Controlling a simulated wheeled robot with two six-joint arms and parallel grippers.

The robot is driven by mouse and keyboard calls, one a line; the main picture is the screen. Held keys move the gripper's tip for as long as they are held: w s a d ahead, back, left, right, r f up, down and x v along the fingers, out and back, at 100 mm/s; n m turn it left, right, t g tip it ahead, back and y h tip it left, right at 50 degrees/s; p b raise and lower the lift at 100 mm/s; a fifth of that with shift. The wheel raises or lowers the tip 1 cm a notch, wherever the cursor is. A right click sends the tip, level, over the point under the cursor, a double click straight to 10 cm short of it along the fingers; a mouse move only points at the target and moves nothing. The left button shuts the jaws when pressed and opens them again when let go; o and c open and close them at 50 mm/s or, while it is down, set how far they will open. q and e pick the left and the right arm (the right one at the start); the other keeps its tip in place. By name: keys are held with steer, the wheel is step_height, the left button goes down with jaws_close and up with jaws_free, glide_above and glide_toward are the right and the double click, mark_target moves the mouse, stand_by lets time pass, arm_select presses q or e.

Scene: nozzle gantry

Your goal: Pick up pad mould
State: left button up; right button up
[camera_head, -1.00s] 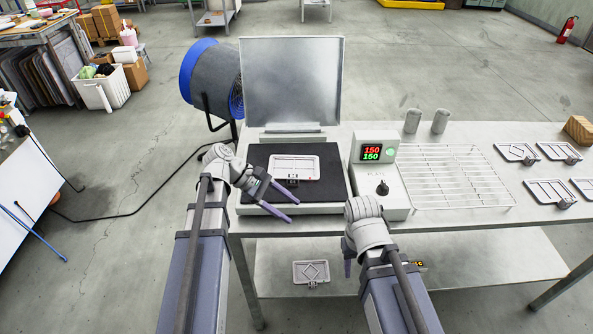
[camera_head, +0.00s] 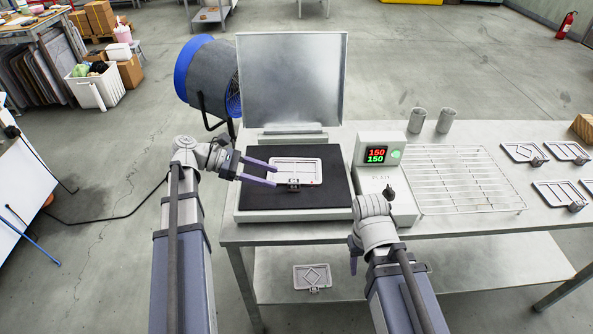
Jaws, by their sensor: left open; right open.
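The pad mould (camera_head: 296,163) is a light rectangular tray with a small dark block on its front edge. It lies flat on the black plate (camera_head: 258,203) of the heating press, below the raised metal lid (camera_head: 292,80). My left gripper (camera_head: 273,173) is open and points right, with its two fingers at the mould's left edge. I cannot tell whether they touch it. My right gripper (camera_head: 353,254) is open and empty, low in front of the table's front edge, partly hidden by its own arm.
Right of the press stand a control box (camera_head: 376,155) reading 150 over 150, a wire rack (camera_head: 460,180), two grey cylinders (camera_head: 446,120) and several other moulds (camera_head: 523,152). Another mould (camera_head: 312,277) lies on the lower shelf. A blue fan (camera_head: 207,75) stands behind left.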

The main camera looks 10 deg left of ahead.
mark_target(293, 180)
arm_select(q)
steer(key=shift+w+d, duration=0.1)
steer(key=shift+d, duration=0.1)
steer(key=shift+d+f, duration=0.15)
steer(key=shift+d, duration=0.1)
steer(key=shift+b+x, duration=0.55)
steer(key=shift+x, duration=0.25)
steer(key=shift+d+f, duration=0.1)
steer(key=shift+d, duration=0.1)
steer(key=b+x, duration=0.1)
steer(key=x, duration=0.1)
steer(key=b+x, duration=0.1)
steer(key=x, duration=0.1)
steer(key=shift+w+d+f, duration=0.15)
steer(key=shift+w+f, duration=0.1)
steer(key=shift+w, duration=0.2)
steer(key=shift+d, duration=0.2)
jaws_close()
